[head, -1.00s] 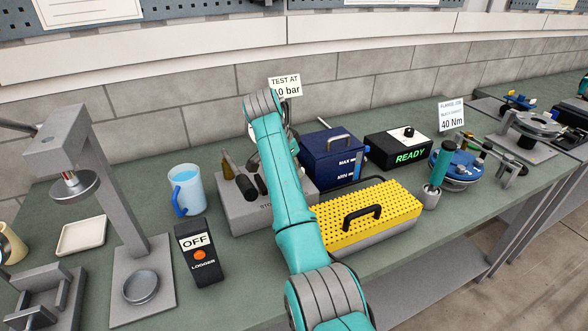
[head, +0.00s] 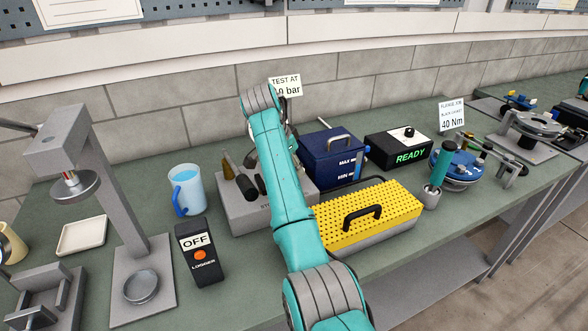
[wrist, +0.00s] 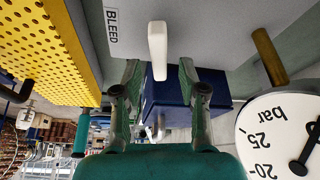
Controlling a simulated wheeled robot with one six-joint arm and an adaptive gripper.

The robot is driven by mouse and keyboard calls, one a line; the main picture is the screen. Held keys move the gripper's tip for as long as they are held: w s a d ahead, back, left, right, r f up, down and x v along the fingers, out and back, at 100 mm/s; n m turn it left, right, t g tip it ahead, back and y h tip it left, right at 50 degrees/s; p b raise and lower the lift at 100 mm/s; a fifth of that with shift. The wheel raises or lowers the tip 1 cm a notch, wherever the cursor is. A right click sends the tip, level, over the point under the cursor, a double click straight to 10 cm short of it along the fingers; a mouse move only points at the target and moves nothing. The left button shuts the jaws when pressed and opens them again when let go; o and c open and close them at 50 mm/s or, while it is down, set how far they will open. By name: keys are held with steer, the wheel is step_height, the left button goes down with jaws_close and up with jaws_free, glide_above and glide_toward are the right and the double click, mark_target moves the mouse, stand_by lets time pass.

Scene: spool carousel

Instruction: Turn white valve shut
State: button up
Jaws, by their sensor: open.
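The white valve handle (wrist: 157,48) shows in the wrist view as a pale bar beside a BLEED label on a grey block. My gripper (wrist: 160,72) is open, with one finger on each side of the handle's lower end in the picture. A gap shows between the handle and each finger; how deep the handle sits between them I cannot tell. In the head view my arm hides the gripper and the valve handle. The grey block (head: 238,214) shows left of my arm.
A round bar gauge (wrist: 285,140) stands close to the gripper at the right in the wrist view, below a brass-coloured stem (wrist: 270,57). A yellow perforated cover (head: 385,200) and a blue box (head: 318,150) stand right of my arm. A blue mug (head: 186,190) stands left.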

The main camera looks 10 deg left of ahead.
steer(key=v, duration=0.6)
steer(key=shift+r, duration=0.1)
